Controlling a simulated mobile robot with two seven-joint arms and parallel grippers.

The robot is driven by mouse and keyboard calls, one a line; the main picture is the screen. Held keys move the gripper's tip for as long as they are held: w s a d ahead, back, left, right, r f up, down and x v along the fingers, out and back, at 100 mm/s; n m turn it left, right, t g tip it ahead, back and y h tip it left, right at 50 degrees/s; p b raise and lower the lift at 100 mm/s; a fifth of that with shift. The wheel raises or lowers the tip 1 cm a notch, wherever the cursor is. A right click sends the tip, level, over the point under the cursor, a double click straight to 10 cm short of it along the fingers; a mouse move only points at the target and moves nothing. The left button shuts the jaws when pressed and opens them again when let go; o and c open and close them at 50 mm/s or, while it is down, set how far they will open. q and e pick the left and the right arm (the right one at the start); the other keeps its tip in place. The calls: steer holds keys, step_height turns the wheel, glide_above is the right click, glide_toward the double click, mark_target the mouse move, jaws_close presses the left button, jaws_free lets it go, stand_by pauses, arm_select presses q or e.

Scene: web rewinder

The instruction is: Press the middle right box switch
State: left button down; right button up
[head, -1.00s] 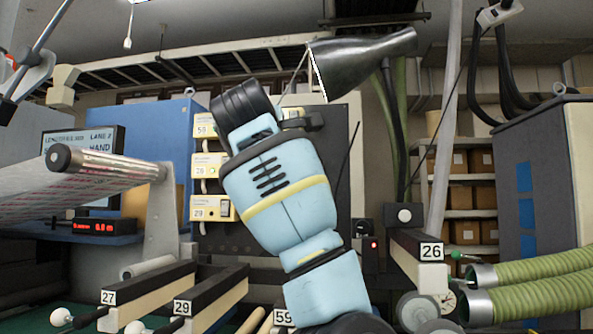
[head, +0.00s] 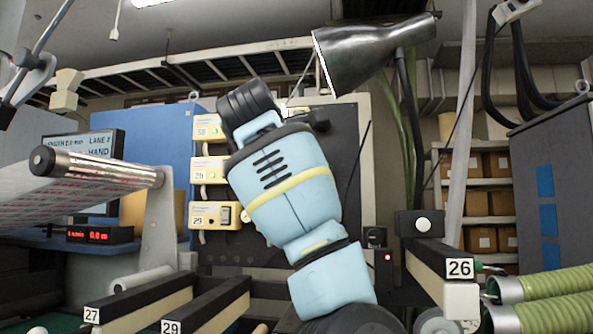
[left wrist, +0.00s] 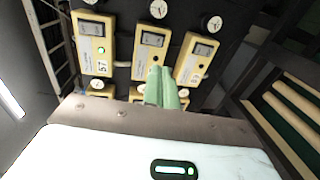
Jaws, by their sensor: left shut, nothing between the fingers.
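In the head view, a column of yellowish switch boxes (head: 207,171) on a dark panel shows left of my arm. The boxes to their right, including the middle right one, are hidden behind my light-blue arm. In the left wrist view, three boxes stand in a row: one marked 57 (left wrist: 93,45), a middle box (left wrist: 151,45) and another right of it (left wrist: 193,60). My left gripper (left wrist: 163,75) is shut and empty, its green fingertips overlapping the middle box's lower end. I cannot tell whether they touch it. The right gripper is in neither view.
Beam 26 (head: 440,265) projects at the right, above green hoses (head: 545,303). A roller (head: 100,165) and beams 27 and 29 (head: 205,305) lie at the left.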

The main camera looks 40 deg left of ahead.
arm_select(q)
steer(key=x, duration=1.2)
